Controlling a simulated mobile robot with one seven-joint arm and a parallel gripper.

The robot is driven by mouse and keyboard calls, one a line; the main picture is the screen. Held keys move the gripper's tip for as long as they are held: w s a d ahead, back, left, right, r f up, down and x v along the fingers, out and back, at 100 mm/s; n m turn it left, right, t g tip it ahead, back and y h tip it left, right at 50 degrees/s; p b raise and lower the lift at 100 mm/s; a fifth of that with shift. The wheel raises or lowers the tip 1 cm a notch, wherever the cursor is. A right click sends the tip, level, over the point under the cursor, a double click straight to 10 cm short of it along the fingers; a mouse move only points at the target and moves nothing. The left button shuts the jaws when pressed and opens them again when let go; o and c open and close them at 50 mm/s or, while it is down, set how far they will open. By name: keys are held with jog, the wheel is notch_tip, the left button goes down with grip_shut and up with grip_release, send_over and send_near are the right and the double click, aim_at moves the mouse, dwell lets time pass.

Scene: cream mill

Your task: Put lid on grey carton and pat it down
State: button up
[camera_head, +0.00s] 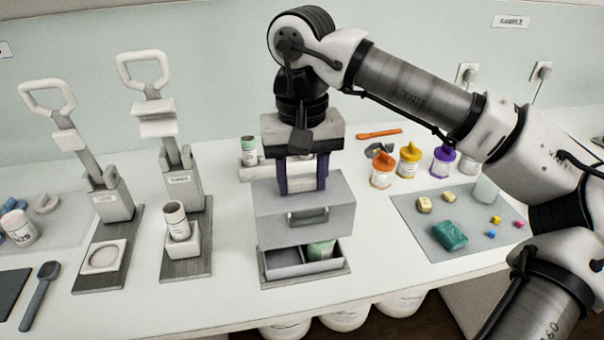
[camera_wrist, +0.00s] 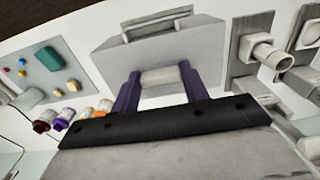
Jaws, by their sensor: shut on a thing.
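My gripper (camera_head: 303,187) has two purple fingers pointing down. It is shut on the lid (camera_head: 285,222), a grey box-like cover with a slot in its front. In the wrist view the fingers grip a pale block on top of the lid (camera_wrist: 115,62). The lid hangs roughly level over the grey carton (camera_head: 282,272), a low open box with compartments. A green-and-white item (camera_head: 320,250) lies in its right compartment. A gap shows between lid and carton at the front; the lid hides the carton's back.
Two lever presses (camera_head: 107,200) (camera_head: 178,185) stand left, the nearer one holding a jar (camera_head: 176,220). A grey mat (camera_head: 440,240) with a green block (camera_head: 449,235) and small cubes lies right. Capped bottles (camera_head: 383,172) stand behind. The table's front edge is close to the carton.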

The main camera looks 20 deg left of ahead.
jog(key=shift+f, duration=0.25)
jog(key=shift+f+b, duration=1.1)
jog(key=shift+f, duration=0.15)
jog(key=shift+f, duration=0.2)
jog(key=shift+f+b, duration=1.05)
jog(key=shift+f, duration=0.2)
jog(key=shift+f+b, duration=0.7)
jog(key=shift+f, duration=0.2)
dwell(1.0)
jog(key=o, duration=2)
jog(key=shift+c, duration=0.2)
jog(key=shift+r, duration=0.1)
